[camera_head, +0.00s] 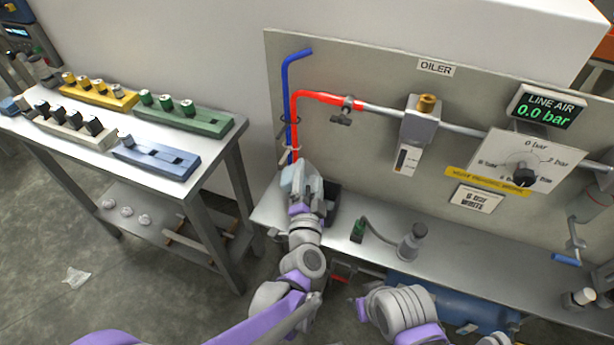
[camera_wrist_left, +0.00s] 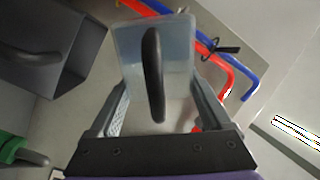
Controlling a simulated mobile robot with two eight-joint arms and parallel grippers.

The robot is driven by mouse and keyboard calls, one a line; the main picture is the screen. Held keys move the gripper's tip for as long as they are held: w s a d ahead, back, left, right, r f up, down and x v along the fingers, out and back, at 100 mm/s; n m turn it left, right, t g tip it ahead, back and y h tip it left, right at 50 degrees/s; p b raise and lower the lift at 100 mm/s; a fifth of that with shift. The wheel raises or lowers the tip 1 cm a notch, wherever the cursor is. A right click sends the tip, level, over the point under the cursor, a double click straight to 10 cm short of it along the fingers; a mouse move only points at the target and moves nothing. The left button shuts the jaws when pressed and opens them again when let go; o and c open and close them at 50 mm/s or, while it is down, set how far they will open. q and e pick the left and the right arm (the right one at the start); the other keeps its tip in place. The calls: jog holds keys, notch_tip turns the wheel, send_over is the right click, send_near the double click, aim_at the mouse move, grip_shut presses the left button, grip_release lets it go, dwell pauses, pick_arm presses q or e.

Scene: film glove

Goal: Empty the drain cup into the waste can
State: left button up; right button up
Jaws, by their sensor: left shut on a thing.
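A clear, bluish drain cup (camera_wrist_left: 182,60) with a black handle (camera_wrist_left: 153,75) is between the fingers of my left gripper (camera_wrist_left: 158,115) in the left wrist view. The gripper is shut on the cup. In the head view, my left gripper (camera_head: 304,188) is at the left end of the bench by the panel, with the pale cup (camera_head: 289,182) partly hidden by it. A dark grey box-like can (camera_wrist_left: 50,45), which looks like the waste can, is just left of the cup in the wrist view. It shows as a dark patch (camera_head: 333,190) behind the gripper in the head view. The cup's contents are unclear.
The panel (camera_head: 375,75) with red (camera_head: 325,97) and blue (camera_head: 285,90) hoses stands close behind the gripper. The bench (camera_head: 345,222) holds a small green-ended part (camera_head: 358,230) and a grey fitting (camera_head: 411,243). A side table (camera_head: 105,135) with colored blocks stands left.

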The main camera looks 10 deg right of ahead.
pick_arm(q)
jog(key=f+m, duration=0.1)
jog(key=m, duration=0.1)
jog(key=d+m, duration=0.1)
jog(key=m, duration=0.1)
jog(key=shift+s+f+p, duration=0.15)
jog(key=shift+f+p, duration=0.2)
jog(key=shift+f, duration=0.05)
jog(key=shift+s+d+f+m, duration=0.15)
jog(key=shift+f+m, duration=0.1)
jog(key=shift+m, duration=0.4)
jog(key=shift+w+d+f+m, duration=0.15)
jog(key=shift+f+m, duration=0.15)
jog(key=shift+m, duration=0.3)
jog(key=shift+s+d+f+m, duration=0.15)
jog(key=shift+f+m, duration=0.1)
jog(key=shift+m, duration=0.4)
